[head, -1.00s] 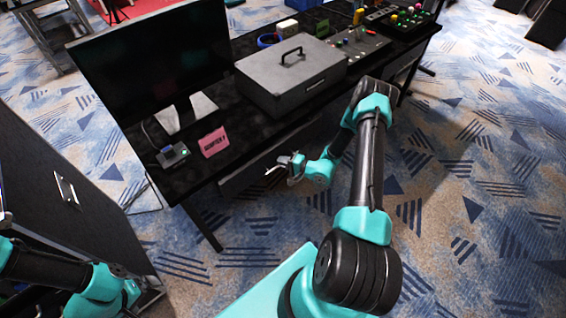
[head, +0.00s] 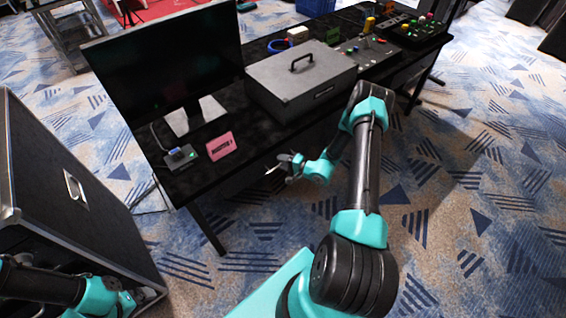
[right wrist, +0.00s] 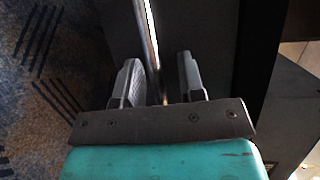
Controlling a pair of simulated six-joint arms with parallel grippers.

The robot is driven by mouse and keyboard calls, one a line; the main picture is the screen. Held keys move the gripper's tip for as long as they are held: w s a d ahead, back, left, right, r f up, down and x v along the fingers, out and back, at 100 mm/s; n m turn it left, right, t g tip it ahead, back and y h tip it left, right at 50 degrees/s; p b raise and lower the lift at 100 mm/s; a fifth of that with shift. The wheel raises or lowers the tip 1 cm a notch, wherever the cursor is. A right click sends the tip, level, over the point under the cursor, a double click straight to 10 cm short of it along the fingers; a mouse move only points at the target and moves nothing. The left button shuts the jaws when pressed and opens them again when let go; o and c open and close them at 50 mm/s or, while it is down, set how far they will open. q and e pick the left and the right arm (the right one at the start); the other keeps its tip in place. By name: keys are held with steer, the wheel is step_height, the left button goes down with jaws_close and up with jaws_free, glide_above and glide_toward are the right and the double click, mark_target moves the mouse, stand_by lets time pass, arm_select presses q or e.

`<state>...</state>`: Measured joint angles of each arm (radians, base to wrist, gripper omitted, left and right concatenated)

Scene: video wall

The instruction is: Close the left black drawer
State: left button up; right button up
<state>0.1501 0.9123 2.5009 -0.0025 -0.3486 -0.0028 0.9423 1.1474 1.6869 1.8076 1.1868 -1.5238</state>
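The left black drawer (head: 252,173) is under the front edge of the black desk (head: 190,183), partly lost in shadow. How far it stands out is hard to tell. My right gripper (head: 282,163) is at the drawer front, below the desk edge. In the right wrist view my right gripper (right wrist: 158,75) has its two fingers apart. A thin metal bar, seemingly the drawer handle (right wrist: 149,35), runs between them, with a dark panel behind. I cannot see either finger pressing on the bar.
The desk holds a monitor (head: 165,70), a pink sign (head: 221,146), a small button box (head: 181,157), a grey case (head: 300,82) and control panels (head: 362,50). A black flight case (head: 75,190) stands at the left. Patterned carpet (head: 470,210) is clear at the right.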

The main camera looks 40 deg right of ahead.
steer(key=shift+s, duration=0.1)
steer(key=v, duration=1.7)
steer(key=shift+r, duration=0.2)
steer(key=shift+s, duration=0.1)
steer(key=s+a+f+n+g+y, duration=0.1)
steer(key=s+a+n+g, duration=0.25)
steer(key=a+g, duration=0.6)
steer(key=s+a+n+g+y, duration=0.3)
steer(key=a+g, duration=0.4)
steer(key=a, duration=0.6)
steer(key=w+a+r+n+t+h, duration=0.2)
steer(key=w+a+r+n+h, duration=0.1)
steer(key=w+a+n+h, duration=0.3)
steer(key=shift+w+a, duration=0.6)
steer(key=shift+a, duration=0.4)
